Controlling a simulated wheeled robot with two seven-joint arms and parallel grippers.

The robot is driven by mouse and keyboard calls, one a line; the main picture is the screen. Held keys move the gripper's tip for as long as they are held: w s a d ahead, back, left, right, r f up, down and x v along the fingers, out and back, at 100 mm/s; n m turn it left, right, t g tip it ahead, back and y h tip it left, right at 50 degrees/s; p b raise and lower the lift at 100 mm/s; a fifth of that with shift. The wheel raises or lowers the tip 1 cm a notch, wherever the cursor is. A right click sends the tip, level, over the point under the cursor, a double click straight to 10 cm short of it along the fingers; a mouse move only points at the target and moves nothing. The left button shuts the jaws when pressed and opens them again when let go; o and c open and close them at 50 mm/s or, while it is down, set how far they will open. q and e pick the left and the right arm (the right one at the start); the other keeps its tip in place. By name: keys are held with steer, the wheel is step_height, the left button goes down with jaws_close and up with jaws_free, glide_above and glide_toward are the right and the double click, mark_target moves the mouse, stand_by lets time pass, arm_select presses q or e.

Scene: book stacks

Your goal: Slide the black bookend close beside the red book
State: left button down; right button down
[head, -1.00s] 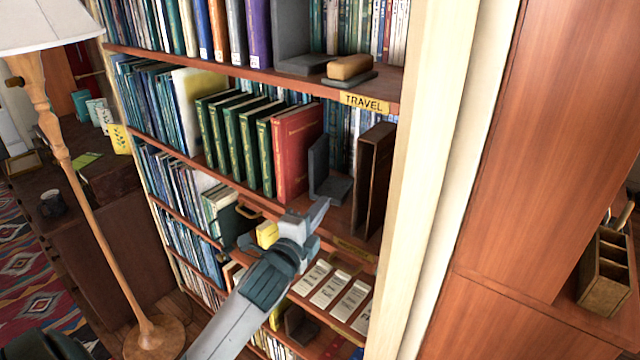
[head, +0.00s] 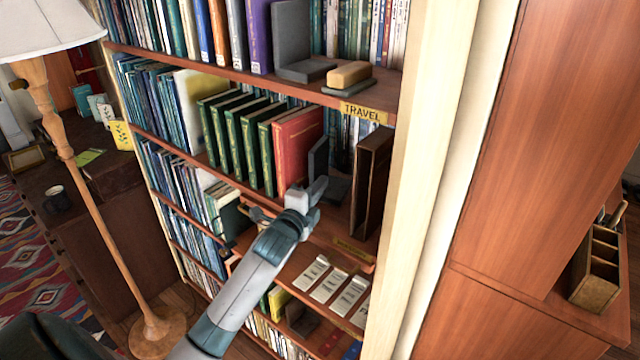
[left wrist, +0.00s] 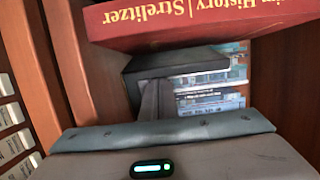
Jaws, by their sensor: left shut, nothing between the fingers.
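The red book (head: 297,145) stands upright at the right end of a row of green books on the middle shelf; its spine also shows at the top of the left wrist view (left wrist: 200,22). The black bookend (head: 318,160) stands just right of it, upright plate toward the book, base to the right. Any gap between them is hard to judge. In the left wrist view, a dark part of the bookend (left wrist: 165,65) shows below the book. My left gripper (head: 319,186) is shut and empty, its tip in front of the bookend's lower part, partly hiding it. Contact is unclear. My right gripper is not in view.
A brown wooden box-like holder (head: 371,183) stands right of the bookend, near the shelf's end. The shelf above (head: 250,74) holds a grey bookend and a tan block-like brush (head: 350,74). White cards (head: 330,282) lie on the shelf below. A lamp (head: 85,180) stands at left.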

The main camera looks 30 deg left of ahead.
arm_select(q)
steer(key=shift+a, duration=1.2)
steer(key=shift+w+d, duration=0.1)
